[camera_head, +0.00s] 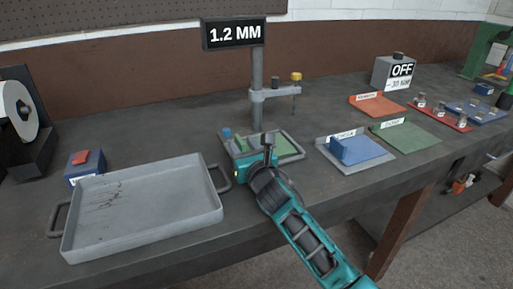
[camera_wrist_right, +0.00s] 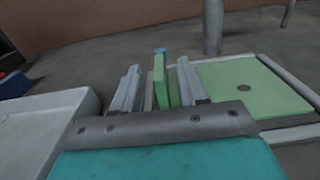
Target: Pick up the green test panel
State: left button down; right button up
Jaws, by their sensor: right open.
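A flat light green panel (camera_head: 287,147) with a dark round spot lies in a grey-rimmed tray (camera_head: 299,152) below the stand. It also shows in the wrist view (camera_wrist_right: 246,88). A narrow upright green piece (camera_wrist_right: 159,80) stands beside it; I cannot tell whether this is part of the test panel. My right gripper (camera_head: 254,153) is low over the tray's left part. In the wrist view its open fingers (camera_wrist_right: 158,75) stand on either side of the upright green piece, with visible gaps. My left gripper is not in view.
A grey stand (camera_head: 257,80) with a side arm rises behind, under a "1.2 MM" display (camera_head: 233,33). A large empty grey tray (camera_head: 145,210) is at left. A blue block (camera_head: 360,149), green mat (camera_head: 407,135) and orange mat (camera_head: 377,105) lie right.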

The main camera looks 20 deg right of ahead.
grip_shut()
dwell(0.4)
jog(key=shift+r, duration=0.2)
